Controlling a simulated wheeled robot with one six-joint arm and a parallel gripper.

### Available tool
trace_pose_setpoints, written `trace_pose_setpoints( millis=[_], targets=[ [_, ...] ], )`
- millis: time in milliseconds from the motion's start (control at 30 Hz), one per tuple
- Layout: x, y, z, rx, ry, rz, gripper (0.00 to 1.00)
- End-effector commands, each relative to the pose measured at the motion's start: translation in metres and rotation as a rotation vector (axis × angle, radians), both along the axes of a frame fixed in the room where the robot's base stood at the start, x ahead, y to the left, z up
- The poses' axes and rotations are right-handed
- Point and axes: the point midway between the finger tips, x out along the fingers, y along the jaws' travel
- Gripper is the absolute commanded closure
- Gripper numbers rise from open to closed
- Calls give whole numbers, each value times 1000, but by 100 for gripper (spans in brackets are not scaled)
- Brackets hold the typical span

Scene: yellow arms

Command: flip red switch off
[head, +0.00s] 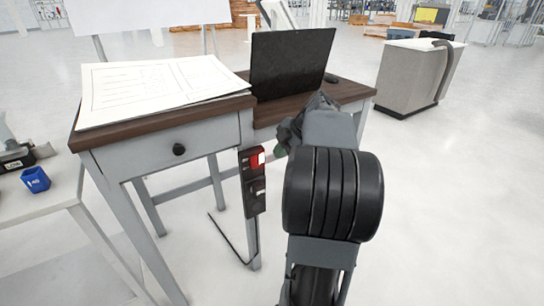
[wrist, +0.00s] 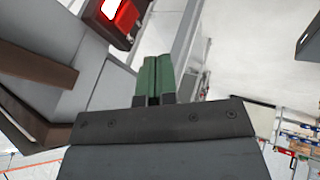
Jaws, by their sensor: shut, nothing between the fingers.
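The red switch (head: 258,158) is a lit red rocker on a black switch box (head: 254,195) fixed to the desk's front leg in the head view. A second, dark switch with a pale part sits below it on the box. In the wrist view the red switch (wrist: 122,14) shows at the top, partly cut off by the frame edge. My gripper (wrist: 157,62) has green fingertips, closed together and empty, apart from the switch and below it in the picture. In the head view the gripper (head: 280,152) is just right of the switch, mostly hidden behind my arm.
The desk (head: 160,130) has a grey frame and drawer, with paper sheets (head: 165,88) and a black laptop (head: 291,62) on top. A grey cabinet (head: 418,75) stands at the back right. Floor to the right is clear.

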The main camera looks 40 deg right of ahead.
Motion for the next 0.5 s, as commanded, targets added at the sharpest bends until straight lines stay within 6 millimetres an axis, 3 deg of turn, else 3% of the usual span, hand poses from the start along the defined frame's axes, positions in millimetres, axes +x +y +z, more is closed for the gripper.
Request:
trace_pose_setpoints(
  millis=[500],
  targets=[
    [45,27,-78,1,2,1,100]
  ],
)
